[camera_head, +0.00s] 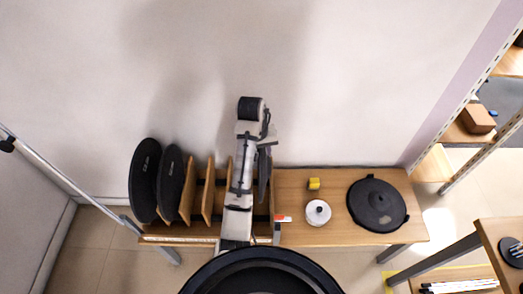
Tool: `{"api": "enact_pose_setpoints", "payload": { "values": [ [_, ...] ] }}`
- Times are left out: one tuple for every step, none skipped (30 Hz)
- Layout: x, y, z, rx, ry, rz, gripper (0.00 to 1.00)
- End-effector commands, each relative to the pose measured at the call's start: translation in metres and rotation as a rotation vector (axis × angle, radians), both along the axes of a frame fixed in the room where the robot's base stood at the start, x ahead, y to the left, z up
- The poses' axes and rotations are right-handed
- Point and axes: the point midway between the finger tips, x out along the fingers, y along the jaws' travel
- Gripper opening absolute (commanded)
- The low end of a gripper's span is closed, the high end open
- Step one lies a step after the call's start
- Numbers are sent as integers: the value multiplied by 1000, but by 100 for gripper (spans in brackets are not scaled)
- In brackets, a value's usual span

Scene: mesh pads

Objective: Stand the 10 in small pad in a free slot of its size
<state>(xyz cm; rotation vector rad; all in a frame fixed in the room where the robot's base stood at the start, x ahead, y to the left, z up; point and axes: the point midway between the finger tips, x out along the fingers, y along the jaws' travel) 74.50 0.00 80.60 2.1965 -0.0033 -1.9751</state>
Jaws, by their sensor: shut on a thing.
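A thin dark pad (263,178), seen nearly edge-on, stands upright below my gripper (265,146). My gripper is shut on its upper part, and the jaws are small and partly hidden by my arm. The pad is at the right end of the wooden slot rack (208,193), just right of my arm. I cannot tell whether its lower edge touches the rack. Two larger black pads (145,180) (170,183) stand in the left slots, slightly tilted. The slots between the middle dividers look empty. My arm covers part of the rack's right side.
On the bench (345,233), right of the rack, are a yellow block (314,184), a white round object (318,212) and a black disc (377,205). A wall stands close behind. Shelves with a brown box (478,118) and another table (490,232) are at the right.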

Motion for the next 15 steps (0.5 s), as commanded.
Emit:
{"api": "enact_pose_setpoints", "payload": {
  "values": [
    [1, 0, 9, 1, -4, 0, 0],
    [1, 0, 11, 0, -4, 1, 0],
    [1, 0, 14, 0, -4, 1, 0],
    [1, 1, 16, 1, -5, 1, 0],
    [3, 1, 17, 1, -11, 2, 0],
    [4, 2, 20, 1, -15, 1, 0],
    [4, 2, 22, 1, -17, 2, 0],
    [5, 1, 25, -1, -18, 1, 0],
    [5, 1, 27, 0, -19, 1, 0],
    [5, 1, 29, -1, -19, 1, 0],
    [5, 1, 30, 0, -18, 0, 0],
    [4, 2, 32, 0, -16, 1, 0],
    [3, 1, 33, 1, -14, 1, 0],
    [3, 2, 33, 0, -12, 2, 0],
    [2, 1, 34, 2, -10, 1, 0]
  ]
}}
